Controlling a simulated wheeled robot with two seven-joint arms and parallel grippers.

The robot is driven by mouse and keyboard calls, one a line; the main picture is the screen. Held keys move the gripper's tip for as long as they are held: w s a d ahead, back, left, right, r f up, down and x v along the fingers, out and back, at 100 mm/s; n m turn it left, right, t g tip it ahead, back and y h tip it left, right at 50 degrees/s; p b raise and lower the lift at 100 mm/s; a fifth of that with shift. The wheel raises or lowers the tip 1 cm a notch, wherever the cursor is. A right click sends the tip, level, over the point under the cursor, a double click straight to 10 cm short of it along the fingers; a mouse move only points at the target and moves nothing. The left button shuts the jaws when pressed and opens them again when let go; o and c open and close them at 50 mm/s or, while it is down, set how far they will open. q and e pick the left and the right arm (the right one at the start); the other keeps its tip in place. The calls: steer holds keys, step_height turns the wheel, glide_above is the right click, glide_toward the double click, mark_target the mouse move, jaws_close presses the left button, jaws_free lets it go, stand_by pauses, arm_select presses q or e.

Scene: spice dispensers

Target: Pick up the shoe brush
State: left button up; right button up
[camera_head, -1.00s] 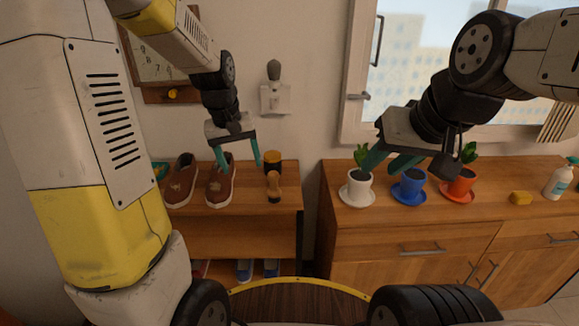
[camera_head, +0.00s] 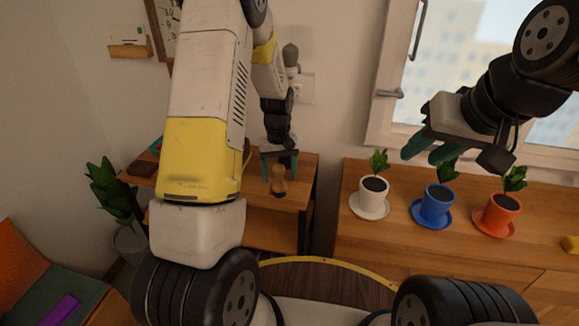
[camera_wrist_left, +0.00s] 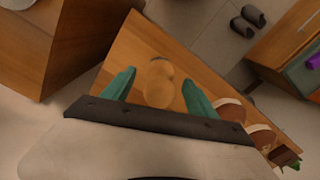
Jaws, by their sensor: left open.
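The shoe brush (camera_head: 278,180), with a rounded light wooden handle, stands on the shoe cabinet (camera_head: 304,178) near its right end. My left gripper (camera_head: 280,163) is above it, open and pointing down. In the left wrist view the brush (camera_wrist_left: 159,84) shows between the two teal fingers, with space on both sides; I cannot tell how far below them it is. My right gripper (camera_head: 432,148) is open and empty in front of the plants at the right. My left arm hides the shoes in the head view; brown shoes (camera_wrist_left: 231,110) show in the left wrist view.
A wooden sideboard (camera_head: 345,215) stands to the right past a gap, with a white pot (camera_head: 373,192), a blue pot (camera_head: 436,205) and an orange pot (camera_head: 499,213). A leafy floor plant (camera_head: 108,190) and a bench (camera_head: 30,280) are at the left.

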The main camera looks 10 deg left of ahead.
mark_target(279, 184)
arm_select(q)
steer(key=f, duration=0.5)
steer(key=shift+w+f, duration=0.15)
steer(key=shift+w, duration=0.05)
steer(key=shift+c, duration=0.5)
steer(key=c, duration=1.4)
steer(key=shift+o, duration=0.2)
